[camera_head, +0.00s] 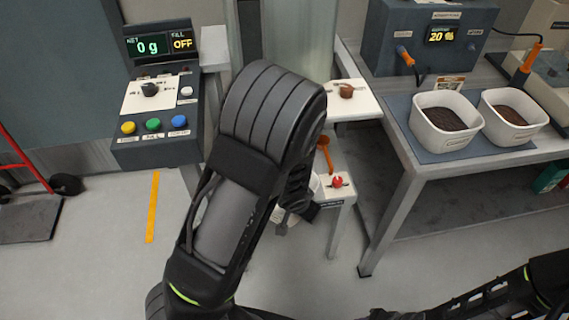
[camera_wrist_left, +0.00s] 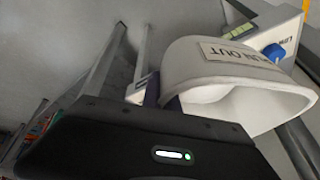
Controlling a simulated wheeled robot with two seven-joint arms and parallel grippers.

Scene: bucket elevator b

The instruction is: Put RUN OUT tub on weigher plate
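The white RUN OUT tub (camera_wrist_left: 222,68) fills the right half of the left wrist view, with its label on the outer wall and its open mouth to the lower right. The tub stands right up against my left gripper (camera_wrist_left: 162,98), with a dark finger at its left edge. Whether the fingers are closed on its wall cannot be seen. In the head view my left arm reaches down over the middle, and its gripper (camera_head: 292,212) is mostly hidden behind it. I cannot make out the weigher plate.
A control box (camera_head: 155,112) reads 0 g and OFF. White panels carry a red knob (camera_head: 337,182), a brown knob (camera_head: 346,91) and, in the wrist view, a blue knob (camera_wrist_left: 273,52). The right bench holds two filled white tubs (camera_head: 436,133) (camera_head: 516,128). Floor at left is mostly clear.

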